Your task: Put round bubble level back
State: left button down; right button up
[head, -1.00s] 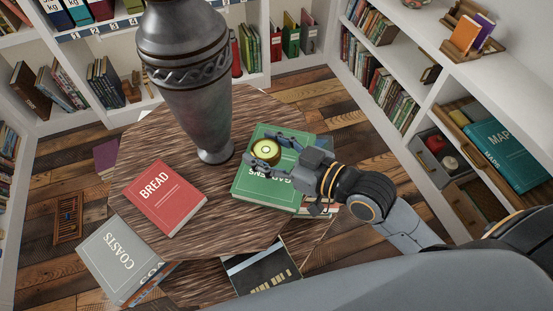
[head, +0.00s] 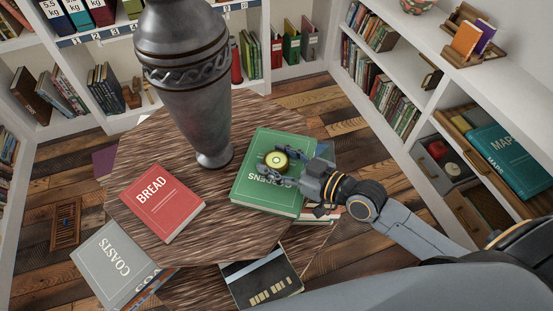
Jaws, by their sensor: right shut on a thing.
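The round bubble level (head: 274,160), a small disc with a yellow-green face and dark rim, is between the fingers of my right gripper (head: 276,163). The gripper is shut on it, over the green book (head: 262,195) on the round wooden table (head: 225,240). I cannot tell whether the level touches the book cover. My right arm comes in from the right. My left gripper is not in view.
A tall grey metal vase (head: 195,90) stands left of the gripper. A red book (head: 160,203) lies at the table's left. A grey book (head: 113,262) and a black book (head: 262,278) lie nearer. Shelves (head: 440,95) line the right, with an open box (head: 443,155).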

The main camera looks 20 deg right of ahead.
jog(key=shift+f, duration=0.15)
jog(key=o, duration=1.2)
jog(key=shift+r, duration=0.25)
jog(key=shift+s+d+f, duration=0.1)
jog(key=shift+s+d, duration=0.05)
jog(key=shift+s, duration=0.1)
jog(key=v, duration=0.9)
jog(key=shift+s, duration=0.15)
jog(key=shift+r+v, duration=0.2)
jog(key=shift+v, duration=0.9)
